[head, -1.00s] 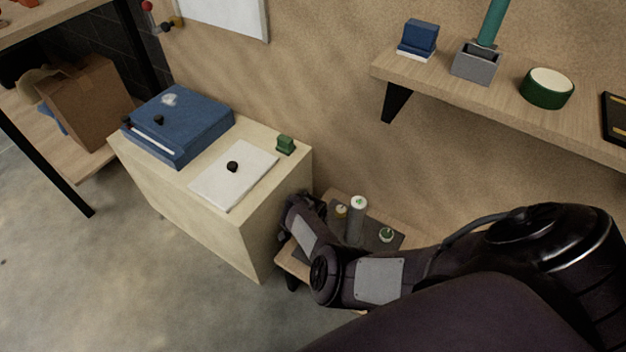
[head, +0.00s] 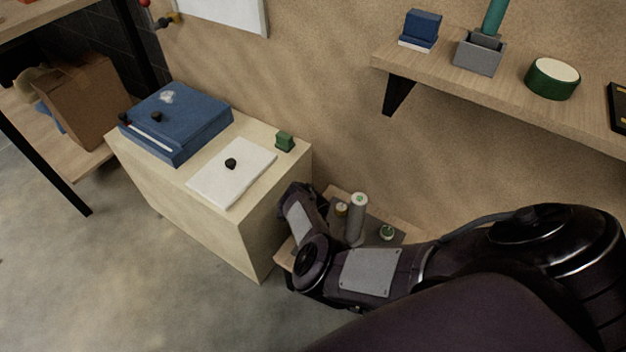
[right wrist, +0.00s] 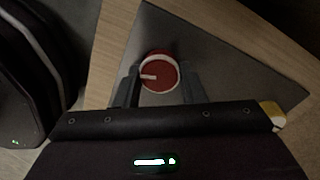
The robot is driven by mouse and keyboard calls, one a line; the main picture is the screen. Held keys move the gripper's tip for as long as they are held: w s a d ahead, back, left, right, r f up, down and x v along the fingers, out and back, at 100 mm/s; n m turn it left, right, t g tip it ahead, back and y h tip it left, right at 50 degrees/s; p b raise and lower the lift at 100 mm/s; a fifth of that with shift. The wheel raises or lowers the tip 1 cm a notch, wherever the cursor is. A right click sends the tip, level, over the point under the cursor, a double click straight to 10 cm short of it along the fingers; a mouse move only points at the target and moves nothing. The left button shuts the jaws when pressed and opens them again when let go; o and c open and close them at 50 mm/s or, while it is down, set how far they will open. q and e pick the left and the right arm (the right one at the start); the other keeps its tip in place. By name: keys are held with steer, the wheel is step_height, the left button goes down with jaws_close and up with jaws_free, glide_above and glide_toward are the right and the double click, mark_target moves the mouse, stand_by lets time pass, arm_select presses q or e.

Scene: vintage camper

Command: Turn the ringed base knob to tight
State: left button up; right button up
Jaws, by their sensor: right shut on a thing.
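In the right wrist view a red knob (right wrist: 157,77) with a white ring around it stands on a dark grey base plate (right wrist: 225,60). A white pointer mark on its face points left. My right gripper (right wrist: 159,82) has one finger on each side of the knob and is shut on it. In the head view my right arm hides the knob and the fingers. My left gripper is out of view.
The base plate lies on a low wooden surface (head: 405,227) between a pale cabinet (head: 190,215) and the wall. A blue box (head: 190,115) and a white panel (head: 215,185) lie on the cabinet. A wall shelf (head: 520,92) is above at right.

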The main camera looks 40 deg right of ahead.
stand_by(0.5)
steer(key=o, duration=1)
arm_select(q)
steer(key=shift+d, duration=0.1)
arm_select(e)
steer(key=shift+r, duration=0.2)
step_height(320, 180, up, 4)
steer(key=p, duration=0.4)
step_height(320, 180, up, 3)
steer(key=p, duration=0.3)
steer(key=shift+w+d, duration=0.1)
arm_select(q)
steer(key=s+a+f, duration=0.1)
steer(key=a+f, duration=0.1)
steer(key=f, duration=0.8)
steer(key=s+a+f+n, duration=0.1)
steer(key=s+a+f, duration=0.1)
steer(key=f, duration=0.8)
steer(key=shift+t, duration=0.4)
arm_select(e)
steer(key=shift+r, duration=0.2)
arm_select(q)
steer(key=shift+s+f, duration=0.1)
